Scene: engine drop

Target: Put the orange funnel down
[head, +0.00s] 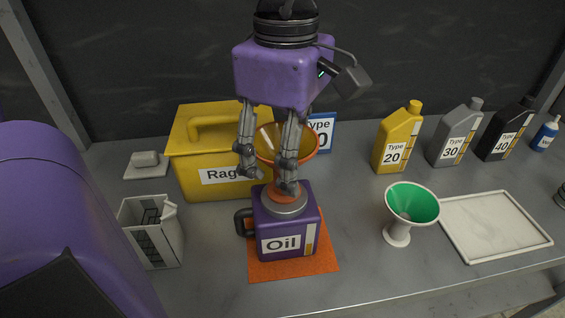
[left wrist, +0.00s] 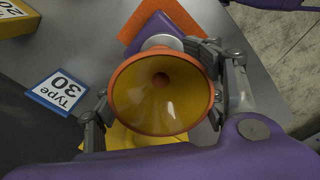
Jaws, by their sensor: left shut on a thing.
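The orange funnel (head: 268,143) is held upright in my left gripper (head: 267,178), with a finger on either side of its cone. In the left wrist view the funnel (left wrist: 160,90) shows its wide mouth and yellowish inside. Its lower end is at the metal neck (head: 286,202) of the purple oil can (head: 285,228). Fingers partly hide the spout, so I cannot tell how deep it sits in the neck. The can stands on an orange mat (head: 322,262). My right gripper is not in view.
A yellow rags box (head: 190,160) stands close behind the can, with a blue type sign (head: 322,124) beside it. A green funnel (head: 412,200) and white tray (head: 495,225) stand to the right. Several bottles (head: 397,135) line the back right. A white holder (head: 150,232) is at left.

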